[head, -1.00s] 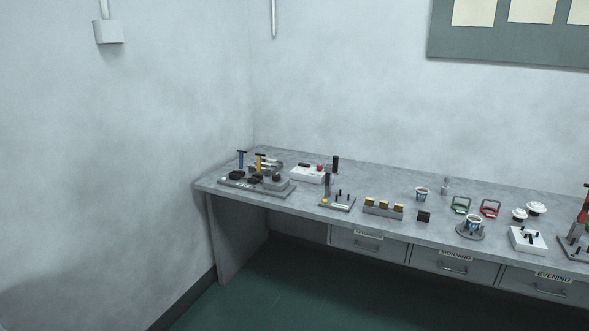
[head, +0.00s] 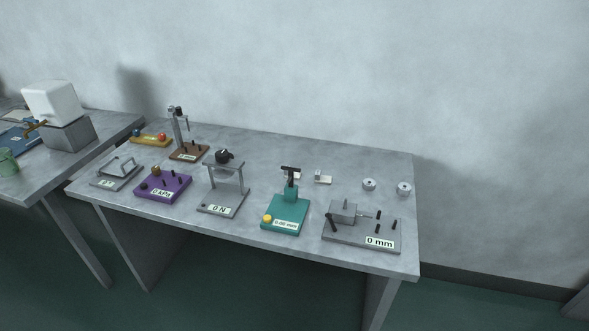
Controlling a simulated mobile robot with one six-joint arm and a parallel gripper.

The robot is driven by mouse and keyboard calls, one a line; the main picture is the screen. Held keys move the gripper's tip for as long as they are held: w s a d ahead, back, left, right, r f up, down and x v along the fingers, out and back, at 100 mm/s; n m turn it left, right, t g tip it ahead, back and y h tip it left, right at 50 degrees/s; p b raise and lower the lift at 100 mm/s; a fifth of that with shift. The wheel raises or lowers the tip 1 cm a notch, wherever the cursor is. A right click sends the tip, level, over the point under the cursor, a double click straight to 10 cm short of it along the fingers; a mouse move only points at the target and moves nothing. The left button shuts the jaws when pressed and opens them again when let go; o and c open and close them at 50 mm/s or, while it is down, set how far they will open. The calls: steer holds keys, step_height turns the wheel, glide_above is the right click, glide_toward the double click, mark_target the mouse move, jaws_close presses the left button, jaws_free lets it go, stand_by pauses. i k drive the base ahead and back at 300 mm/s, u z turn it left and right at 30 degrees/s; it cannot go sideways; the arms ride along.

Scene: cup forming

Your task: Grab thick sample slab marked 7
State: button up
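A small pale block (head: 323,178) with a dark spot lies on the grey bench (head: 255,148), behind and right of the teal gauge. A dark T-shaped part with a pale piece beside it (head: 296,172) shows just left of that block, partly behind the teal gauge's post. Both are too small for me to read any number, so I cannot tell whether either is the slab marked 7. My gripper is not in view.
On the bench stand a teal gauge (head: 285,213), a grey "0 mm" fixture (head: 362,230), a "0 N" stand (head: 224,188), a purple "0 kPa" base (head: 163,187) and two round weights (head: 369,184). Another table (head: 52,170) adjoins at left.

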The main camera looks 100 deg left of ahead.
mark_target(321, 179)
steer(key=z, duration=1.35)
steer(key=k, duration=0.1)
steer(key=u, duration=2.5)
steer(key=k, duration=0.2)
steer(key=u, duration=2.25)
steer(key=k, duration=0.65)
steer(key=z, duration=0.25)
steer(key=i, duration=0.55)
steer(key=z, duration=0.05)
